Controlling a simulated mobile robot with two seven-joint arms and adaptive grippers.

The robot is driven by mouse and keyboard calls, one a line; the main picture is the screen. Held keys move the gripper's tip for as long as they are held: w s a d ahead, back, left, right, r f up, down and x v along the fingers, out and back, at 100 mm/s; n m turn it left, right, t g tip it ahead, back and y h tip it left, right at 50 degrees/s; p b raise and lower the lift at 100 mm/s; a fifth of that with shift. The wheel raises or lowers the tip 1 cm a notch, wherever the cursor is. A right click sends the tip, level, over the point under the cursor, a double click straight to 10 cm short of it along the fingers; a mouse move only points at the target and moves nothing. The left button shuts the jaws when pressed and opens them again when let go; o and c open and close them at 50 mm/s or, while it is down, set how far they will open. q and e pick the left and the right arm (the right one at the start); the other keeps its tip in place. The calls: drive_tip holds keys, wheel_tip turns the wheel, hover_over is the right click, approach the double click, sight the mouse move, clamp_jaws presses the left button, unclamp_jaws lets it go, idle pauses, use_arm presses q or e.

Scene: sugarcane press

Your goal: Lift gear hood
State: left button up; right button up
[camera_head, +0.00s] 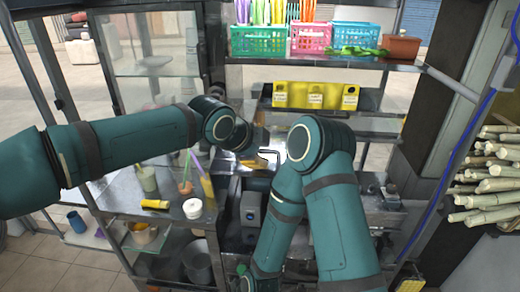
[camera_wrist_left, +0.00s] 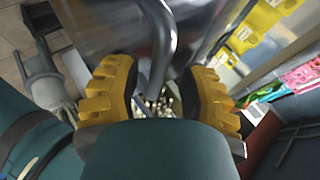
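A curved grey metal bar (camera_wrist_left: 165,45), which looks like the gear hood's handle, shows in the left wrist view in front of a blurred metal surface. My left gripper (camera_wrist_left: 160,95) is open, its two yellow ribbed fingers standing apart on either side of the bar's lower end. I cannot tell whether they touch it. In the head view my left arm reaches in from the left to the press (camera_head: 252,212) area, and its wrist largely hides the fingers. The hood itself is mostly hidden behind my arms. My right arm folds down at the centre; its gripper is not visible.
A metal table (camera_head: 125,195) on the left holds cups, a yellow object (camera_head: 155,204) and a white round container (camera_head: 192,208). Yellow holders (camera_head: 315,95) and coloured baskets (camera_head: 258,41) stand on shelves behind. Sugarcane stalks (camera_head: 492,185) are stacked at right.

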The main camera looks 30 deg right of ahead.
use_arm(q)
drive_tip(key=shift+r, duration=0.1)
drive_tip(key=v, duration=1.2)
drive_tip(key=shift+w, duration=0.1)
